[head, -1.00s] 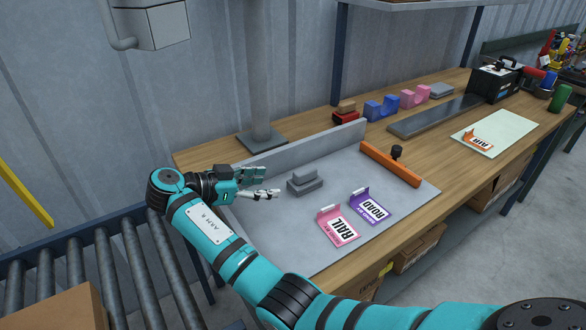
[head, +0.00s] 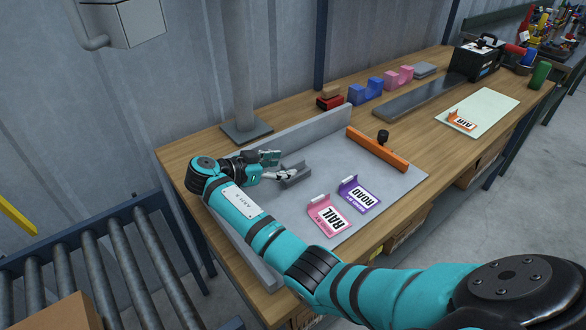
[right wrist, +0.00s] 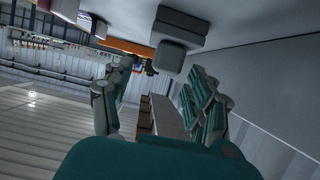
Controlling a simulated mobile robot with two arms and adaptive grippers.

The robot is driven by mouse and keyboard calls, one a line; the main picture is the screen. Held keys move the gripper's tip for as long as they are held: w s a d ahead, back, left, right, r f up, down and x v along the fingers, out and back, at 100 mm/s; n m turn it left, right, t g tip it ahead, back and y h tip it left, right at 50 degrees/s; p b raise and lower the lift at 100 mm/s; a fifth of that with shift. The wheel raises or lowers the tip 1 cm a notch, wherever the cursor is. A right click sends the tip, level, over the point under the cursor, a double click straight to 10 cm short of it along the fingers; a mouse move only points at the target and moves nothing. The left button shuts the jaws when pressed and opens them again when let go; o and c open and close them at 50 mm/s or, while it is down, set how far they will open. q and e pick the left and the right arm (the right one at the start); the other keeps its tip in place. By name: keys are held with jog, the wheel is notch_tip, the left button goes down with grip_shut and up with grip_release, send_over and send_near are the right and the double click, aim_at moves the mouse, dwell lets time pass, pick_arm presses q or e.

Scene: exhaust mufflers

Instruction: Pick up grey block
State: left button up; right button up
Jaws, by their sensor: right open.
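The grey block (head: 297,174) is a stepped piece, a smaller part on a wider base. It sits on the grey plate (head: 310,245) on the workbench, near the low grey back wall. My right gripper (head: 281,165) is open and empty, with its fingertips right beside the block's left end. In the head view one finger partly overlaps the block, and I cannot tell whether they touch. In the right wrist view the block (right wrist: 180,27) is at the top, beyond the spread fingers of the gripper (right wrist: 160,85). My left gripper is not in view.
Pink RAIL (head: 329,215) and purple ROAD (head: 358,194) signs lie on the plate in front. An orange bar (head: 376,149) with a black knob is to the right. The low grey wall (head: 300,137) stands behind. A roller conveyor (head: 100,265) is at the left.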

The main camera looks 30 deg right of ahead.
aim_at(289, 162)
jog(key=shift+w+d, duration=0.1)
jog(key=shift+d, duration=0.25)
jog(key=x, duration=0.2)
jog(key=p+x, duration=0.1)
jog(key=shift+w+d+f, duration=0.1)
jog(key=shift+w+d, duration=0.2)
jog(key=shift+d+f, duration=0.25)
jog(key=shift+d, duration=0.2)
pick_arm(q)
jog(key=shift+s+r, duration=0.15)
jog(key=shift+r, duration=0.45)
pick_arm(e)
jog(key=shift+a, duration=0.1)
jog(key=c, duration=1.1)
